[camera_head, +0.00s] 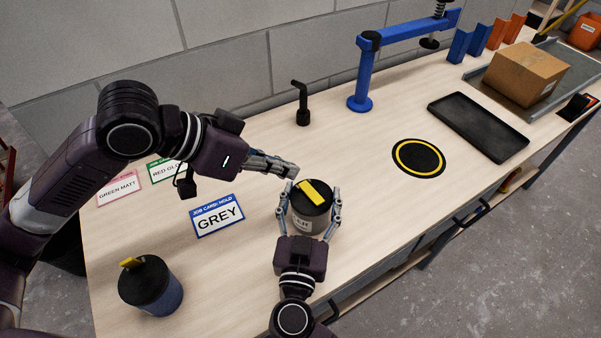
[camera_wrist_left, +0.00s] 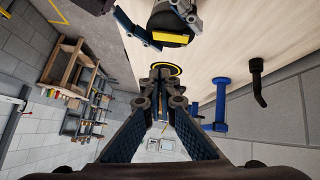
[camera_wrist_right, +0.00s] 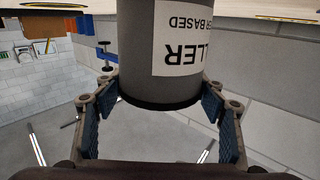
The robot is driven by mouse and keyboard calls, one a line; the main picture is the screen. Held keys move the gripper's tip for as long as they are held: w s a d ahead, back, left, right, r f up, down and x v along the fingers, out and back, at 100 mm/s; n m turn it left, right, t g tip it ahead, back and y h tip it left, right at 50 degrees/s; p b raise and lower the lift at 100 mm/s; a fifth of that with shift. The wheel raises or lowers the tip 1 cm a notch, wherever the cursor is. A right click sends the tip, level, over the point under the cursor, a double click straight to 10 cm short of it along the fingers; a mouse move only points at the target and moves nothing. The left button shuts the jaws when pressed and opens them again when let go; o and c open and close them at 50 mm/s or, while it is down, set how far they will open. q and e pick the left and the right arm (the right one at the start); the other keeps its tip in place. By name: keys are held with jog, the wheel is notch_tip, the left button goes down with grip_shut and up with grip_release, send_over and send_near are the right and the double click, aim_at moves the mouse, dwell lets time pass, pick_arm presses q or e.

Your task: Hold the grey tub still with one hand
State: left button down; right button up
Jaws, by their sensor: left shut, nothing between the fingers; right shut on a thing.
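The grey tub (camera_head: 310,222) stands upright on the bench, with a black lid and a yellow strip (camera_head: 314,192) on top. My right gripper (camera_head: 310,210) is shut around the tub from the front, one finger on each side. The right wrist view shows the tub (camera_wrist_right: 150,88) between the fingers, with a white label. My left gripper (camera_head: 293,171) is shut and empty, just behind and left of the tub's lid. In the left wrist view the lid and its yellow strip (camera_wrist_left: 171,37) show beyond the left fingers.
A second dark blue tub (camera_head: 152,287) with a yellow piece on its lid stands at front left. Two cards reading GREEN MATT (camera_head: 118,188) and RED GLO (camera_head: 168,170) lie behind it. A black hooked post (camera_head: 302,104), blue press (camera_head: 365,80), yellow-ringed disc (camera_head: 418,158) and black tray (camera_head: 478,127) stand farther right.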

pick_arm(q)
jog(key=shift+s+v, duration=0.25)
jog(key=shift+v, duration=1.7)
jog(key=shift+d, duration=0.15)
pick_arm(e)
jog(key=o, duration=1.7)
jog(key=s, duration=0.8)
jog(key=s+a, duration=0.1)
jog(key=s, duration=0.3)
jog(key=shift+a, duration=0.1)
